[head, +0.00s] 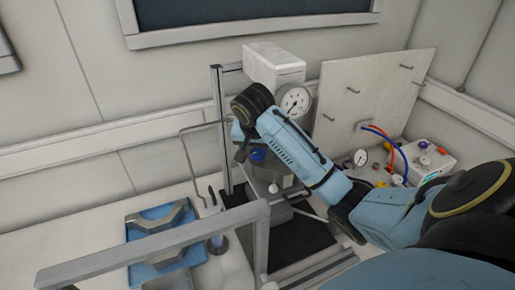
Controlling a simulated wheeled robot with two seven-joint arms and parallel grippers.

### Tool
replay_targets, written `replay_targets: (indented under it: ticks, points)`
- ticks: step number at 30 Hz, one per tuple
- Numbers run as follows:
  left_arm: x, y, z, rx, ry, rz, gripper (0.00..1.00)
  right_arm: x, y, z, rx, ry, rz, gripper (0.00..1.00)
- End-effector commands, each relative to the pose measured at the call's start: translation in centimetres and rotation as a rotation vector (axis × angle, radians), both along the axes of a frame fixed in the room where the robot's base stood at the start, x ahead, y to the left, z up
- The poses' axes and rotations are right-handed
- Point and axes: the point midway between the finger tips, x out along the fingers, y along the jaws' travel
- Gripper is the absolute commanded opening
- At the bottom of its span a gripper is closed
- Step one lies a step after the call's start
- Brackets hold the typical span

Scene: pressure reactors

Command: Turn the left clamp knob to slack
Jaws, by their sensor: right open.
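The pressure reactor (272,172), a grey metal vessel, stands on its rig in the middle of the head view. A small blue knob (257,154) and a pale round knob (273,188) show on it. I cannot tell which part is the left clamp knob; my right arm hides much of the reactor's top. My right arm reaches in from the right across the reactor. My right gripper (241,153) is open, pointing down at the left side of the reactor head, close to the blue knob. I cannot tell whether it touches anything. My left gripper is out of view.
A pressure gauge (295,101) sits below a white box (273,65). A grey frame rail (160,243) crosses the front. A blue tray (147,222) with grey metal parts lies at left. A panel (375,92), hoses and a control box (430,160) stand at right.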

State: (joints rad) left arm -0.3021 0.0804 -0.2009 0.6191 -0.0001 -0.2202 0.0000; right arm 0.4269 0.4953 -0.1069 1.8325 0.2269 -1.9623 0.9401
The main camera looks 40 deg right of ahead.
Motion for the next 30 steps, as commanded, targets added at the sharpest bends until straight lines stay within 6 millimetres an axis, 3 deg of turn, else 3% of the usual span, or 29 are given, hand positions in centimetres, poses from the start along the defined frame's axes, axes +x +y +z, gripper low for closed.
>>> replay_targets:
  ticks: [7, 17, 30]
  points:
    - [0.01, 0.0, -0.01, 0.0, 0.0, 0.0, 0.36, 0.01, 0.0, -0.01, 0.0, 0.0, 0.0, 0.59]
    - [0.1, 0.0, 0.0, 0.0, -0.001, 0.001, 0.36, 0.01, 0.01, 0.02, 0.0, 0.0, 0.0, 0.17]
    - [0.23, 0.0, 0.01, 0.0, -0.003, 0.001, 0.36, -0.02, -0.04, 0.06, 0.0, -0.001, 0.138, 0.17]
